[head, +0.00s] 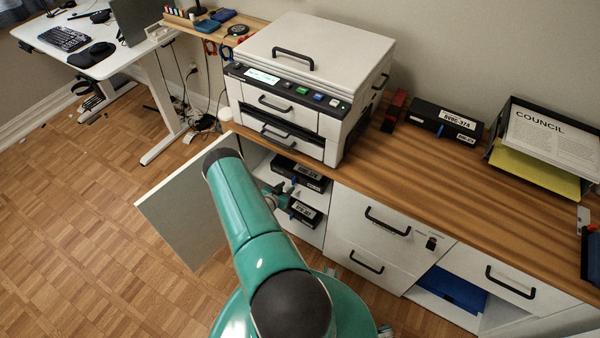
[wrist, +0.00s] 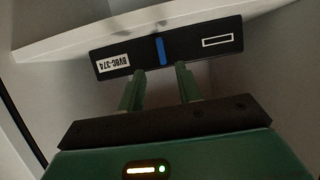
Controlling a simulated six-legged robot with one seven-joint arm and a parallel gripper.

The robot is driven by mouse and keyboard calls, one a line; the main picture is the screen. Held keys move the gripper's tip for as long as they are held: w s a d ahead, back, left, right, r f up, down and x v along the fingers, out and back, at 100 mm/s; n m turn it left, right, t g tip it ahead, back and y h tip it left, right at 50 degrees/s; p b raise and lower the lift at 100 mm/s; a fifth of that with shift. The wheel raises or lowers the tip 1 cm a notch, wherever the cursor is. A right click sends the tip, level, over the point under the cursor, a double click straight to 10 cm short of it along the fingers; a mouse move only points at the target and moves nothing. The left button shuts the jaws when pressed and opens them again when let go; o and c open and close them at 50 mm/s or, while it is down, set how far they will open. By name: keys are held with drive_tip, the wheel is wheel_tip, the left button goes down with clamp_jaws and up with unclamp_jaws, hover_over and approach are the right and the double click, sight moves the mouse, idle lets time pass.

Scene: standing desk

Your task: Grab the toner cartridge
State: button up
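Two black toner cartridges with white labels sit in the open cabinet under the printer in the head view, an upper one (head: 312,184) and a lower one (head: 308,207). In the wrist view a black cartridge (wrist: 195,50) with a blue tab (wrist: 161,51) fills the middle, its label upside down. I cannot tell for certain which of the two it is. My gripper (wrist: 161,70) is open, its two green fingers apart just in front of the cartridge, one to each side of the blue tab. Contact is not clear. In the head view my arm partly hides the gripper.
The cabinet door (head: 185,205) stands open at the left. A white shelf edge (wrist: 100,38) borders the cartridge. The printer (head: 310,85) stands above on the wooden counter (head: 400,165). Another black cartridge (head: 430,117) lies on the counter, left of a paper tray (head: 540,160).

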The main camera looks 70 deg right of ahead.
sight(299, 174)
drive_tip(key=shift+x, duration=2.7)
drive_tip(key=shift+w+r, duration=0.1)
drive_tip(key=shift+w, duration=0.1)
clamp_jaws()
